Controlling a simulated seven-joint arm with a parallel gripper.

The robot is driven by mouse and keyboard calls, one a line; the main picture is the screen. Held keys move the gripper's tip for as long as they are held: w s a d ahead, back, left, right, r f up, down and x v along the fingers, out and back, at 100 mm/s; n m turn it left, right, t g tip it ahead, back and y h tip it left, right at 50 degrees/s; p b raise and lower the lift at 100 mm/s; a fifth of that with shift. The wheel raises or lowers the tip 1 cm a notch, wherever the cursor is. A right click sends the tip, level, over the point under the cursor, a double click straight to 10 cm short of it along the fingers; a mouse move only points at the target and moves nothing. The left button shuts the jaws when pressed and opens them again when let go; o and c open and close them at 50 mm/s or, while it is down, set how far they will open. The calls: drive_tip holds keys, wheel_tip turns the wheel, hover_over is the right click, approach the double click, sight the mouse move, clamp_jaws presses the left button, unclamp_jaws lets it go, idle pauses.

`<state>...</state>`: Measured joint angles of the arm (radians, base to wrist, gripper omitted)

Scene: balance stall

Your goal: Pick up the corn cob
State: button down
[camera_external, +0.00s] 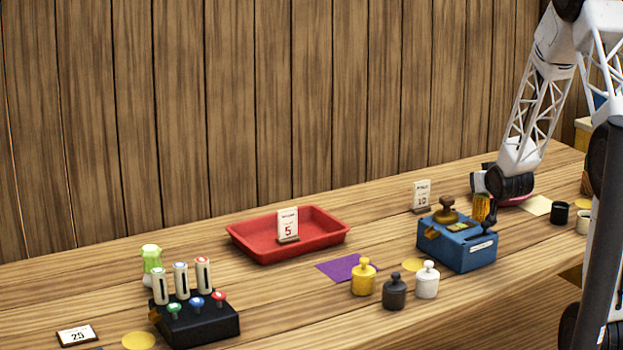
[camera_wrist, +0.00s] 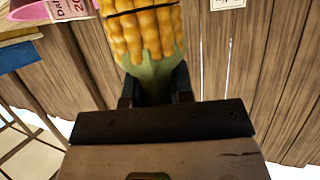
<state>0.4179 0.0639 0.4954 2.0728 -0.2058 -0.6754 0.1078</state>
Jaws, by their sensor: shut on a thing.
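The corn cob (camera_wrist: 145,35) is yellow with a pale green base and a dark band around it; its upper end is cut off by the wrist view's edge. My gripper (camera_wrist: 155,90) is shut on the green base, one dark finger on each side. In the external view, the cob (camera_external: 481,208) shows as a small yellow-orange shape partly behind the blue box, with my gripper (camera_external: 486,183) at its upper end. I cannot tell whether the cob touches the table.
A blue box (camera_external: 462,245) with a brass-coloured piece on top stands close by the cob. A red tray (camera_external: 250,240), several weights (camera_external: 395,291) and a black switch box (camera_external: 200,322) stand left. A purple sheet (camera_external: 345,268) lies flat. Small cups (camera_external: 560,212) stand right.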

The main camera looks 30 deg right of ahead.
drive_tip(key=shift+r, duration=0.1)
wheel_tip(320, 180, up, 10)
idle(0.7)
idle(1.5)
